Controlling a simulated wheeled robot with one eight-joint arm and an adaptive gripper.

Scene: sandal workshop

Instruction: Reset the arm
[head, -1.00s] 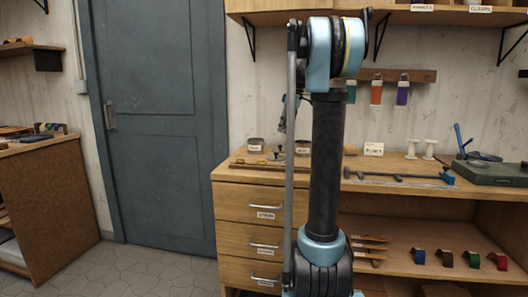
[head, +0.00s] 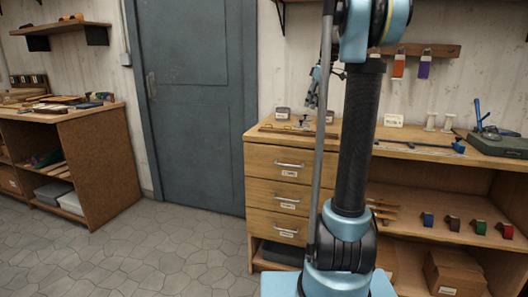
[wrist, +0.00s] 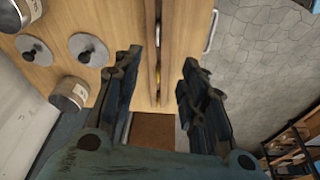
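My arm stands upright in the head view in front of the wooden workbench (head: 262,135). My gripper (head: 313,92) shows partly behind the arm, hanging down above the left part of the bench top. In the wrist view, my gripper (wrist: 160,68) has its two dark fingers spread apart, with nothing held between them. Below them are the wooden top and its front edge.
Tools (head: 430,146) and white spools (head: 431,121) are on the top. Drawers (head: 289,183) are below. A second bench (head: 95,165) is at left. Tiled floor (head: 170,250) lies open between, before the grey door (head: 200,100).

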